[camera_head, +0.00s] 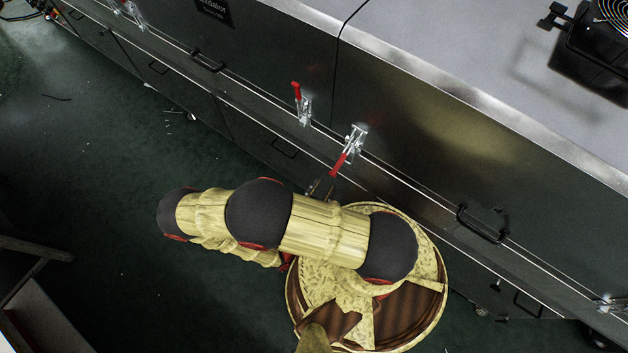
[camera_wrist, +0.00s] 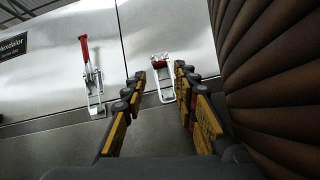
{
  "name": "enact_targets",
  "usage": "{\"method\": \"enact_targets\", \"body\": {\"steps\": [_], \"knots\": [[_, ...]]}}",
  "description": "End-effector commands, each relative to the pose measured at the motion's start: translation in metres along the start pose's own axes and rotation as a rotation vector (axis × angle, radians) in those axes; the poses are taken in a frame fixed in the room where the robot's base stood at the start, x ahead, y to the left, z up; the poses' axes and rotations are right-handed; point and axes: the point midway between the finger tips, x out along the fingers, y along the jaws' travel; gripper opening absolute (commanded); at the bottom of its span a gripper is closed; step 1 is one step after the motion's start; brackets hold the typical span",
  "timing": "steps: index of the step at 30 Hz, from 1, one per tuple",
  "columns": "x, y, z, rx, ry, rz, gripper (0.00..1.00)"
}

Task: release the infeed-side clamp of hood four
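Two toggle clamps sit either side of a hood seam. The left clamp (camera_head: 304,108) has its red handle standing up; it also shows in the wrist view (camera_wrist: 93,80). The right clamp (camera_head: 355,140) has its red handle slanting down-left toward my gripper; in the wrist view this clamp (camera_wrist: 162,88) appears between my fingertips, its handle foreshortened. My gripper (camera_wrist: 160,80) is open, its fingers spread with nothing between them that I can see touching. In the head view my gripper (camera_head: 321,188) is mostly hidden by my arm. No number four is legible.
A dark name plate (camera_head: 213,10) is on the left hood. Bar handles (camera_head: 482,225) stick out from the panels. More clamps show at the far left (camera_head: 130,12) and far right (camera_head: 610,304). A fan unit (camera_head: 600,40) sits on top. Green floor is open at left.

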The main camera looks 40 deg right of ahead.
Motion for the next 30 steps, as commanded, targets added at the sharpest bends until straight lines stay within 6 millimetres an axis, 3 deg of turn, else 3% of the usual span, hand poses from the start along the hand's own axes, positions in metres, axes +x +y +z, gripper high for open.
{"method": "enact_targets", "body": {"steps": [3,10,30], "knots": [[-0.019,0.001,0.0,0.004,0.001,0.002,0.29],[-0.041,0.0,0.0,0.001,0.0,0.0,0.29],[-0.044,0.0,0.0,0.0,0.0,-0.001,0.29]]}}
